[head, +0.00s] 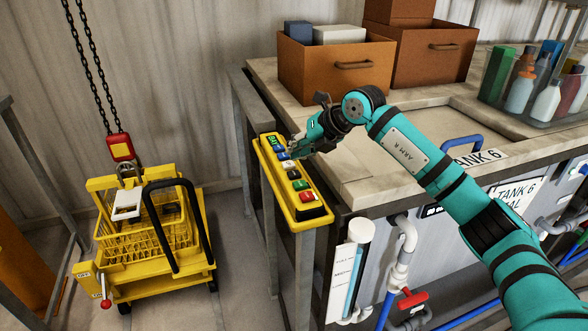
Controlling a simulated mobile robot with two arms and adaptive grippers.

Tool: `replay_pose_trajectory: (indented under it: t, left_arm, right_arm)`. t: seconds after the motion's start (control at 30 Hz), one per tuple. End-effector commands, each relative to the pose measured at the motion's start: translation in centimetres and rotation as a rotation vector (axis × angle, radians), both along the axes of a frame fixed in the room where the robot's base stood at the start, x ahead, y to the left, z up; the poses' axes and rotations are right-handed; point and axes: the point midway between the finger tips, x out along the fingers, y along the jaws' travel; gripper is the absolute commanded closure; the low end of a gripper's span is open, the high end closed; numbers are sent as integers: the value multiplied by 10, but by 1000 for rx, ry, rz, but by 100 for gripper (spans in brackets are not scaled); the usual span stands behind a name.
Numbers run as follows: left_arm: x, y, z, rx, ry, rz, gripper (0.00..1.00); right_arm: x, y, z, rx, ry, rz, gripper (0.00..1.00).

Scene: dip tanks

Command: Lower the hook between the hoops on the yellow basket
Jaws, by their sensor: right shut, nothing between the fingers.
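The hook (129,171) hangs under a red block (121,147) on two chains at the left of the head view. It shows over the far top part of the yellow basket (115,240); I cannot tell whether it touches the basket or sits between its hoops. A pale plate partly covers the basket's top. My right gripper (287,157) is shut and empty, with its tips at the upper buttons of a yellow control box (265,172). I cannot tell whether they press a button. My left gripper is not in view.
The basket stands on a yellow cart with a black handle (179,265). The control box sits at the left end of a bench with a tank opening. Orange bins (335,72) and bottles (546,101) stand on the bench. Pipes run below it.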

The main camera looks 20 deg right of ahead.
Motion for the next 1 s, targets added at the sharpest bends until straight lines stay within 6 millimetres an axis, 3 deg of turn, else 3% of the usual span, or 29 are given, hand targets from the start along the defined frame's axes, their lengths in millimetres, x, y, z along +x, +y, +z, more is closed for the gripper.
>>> replay_pose_trajectory:
  t: [0.23,1.0]
  left_arm:
    - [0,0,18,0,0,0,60]
    - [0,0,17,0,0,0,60]
  right_arm:
    - [0,0,27,0,0,0,100]
    - [0,0,26,0,0,0,100]
